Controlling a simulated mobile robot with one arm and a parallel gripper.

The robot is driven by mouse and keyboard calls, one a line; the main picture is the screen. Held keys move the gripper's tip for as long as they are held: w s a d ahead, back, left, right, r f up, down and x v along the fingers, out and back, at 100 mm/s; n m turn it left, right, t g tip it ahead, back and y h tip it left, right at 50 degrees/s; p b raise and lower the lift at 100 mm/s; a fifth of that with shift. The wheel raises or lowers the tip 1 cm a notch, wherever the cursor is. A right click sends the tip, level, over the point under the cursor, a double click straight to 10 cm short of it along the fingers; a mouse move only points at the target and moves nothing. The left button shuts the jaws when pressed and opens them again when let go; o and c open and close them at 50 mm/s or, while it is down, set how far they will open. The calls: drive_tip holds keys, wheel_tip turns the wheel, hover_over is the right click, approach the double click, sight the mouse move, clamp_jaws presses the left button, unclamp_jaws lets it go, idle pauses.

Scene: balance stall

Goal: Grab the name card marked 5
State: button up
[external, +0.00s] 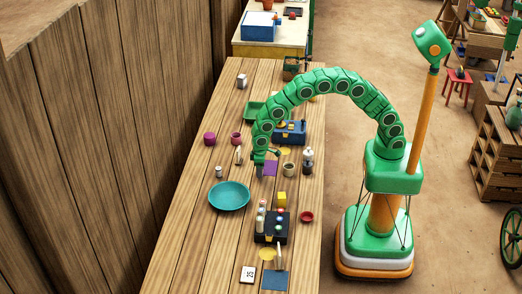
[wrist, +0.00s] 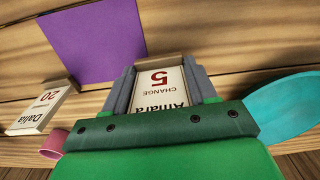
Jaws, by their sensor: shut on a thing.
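The name card marked 5 (wrist: 157,96) is white with a red 5, the word CHANGE and the name Amara, upside down in the wrist view. My gripper (wrist: 160,68) is shut on it, with a grey finger along each side of the card. In the external view my gripper (external: 260,165) is low over the table beside the purple square (external: 271,169); the card is too small to read there. A second card, Dalia 20 (wrist: 38,110), lies to the left in the wrist view.
On the wooden table (external: 190,245), a teal plate (external: 229,195) is nearest below my gripper in the external view. The table's left strip is mostly clear.

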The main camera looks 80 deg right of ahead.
drive_tip(key=s+d+r, duration=0.4)
drive_tip(key=s+r, duration=0.7)
drive_tip(key=s, duration=0.2)
drive_tip(key=shift+s, duration=0.25)
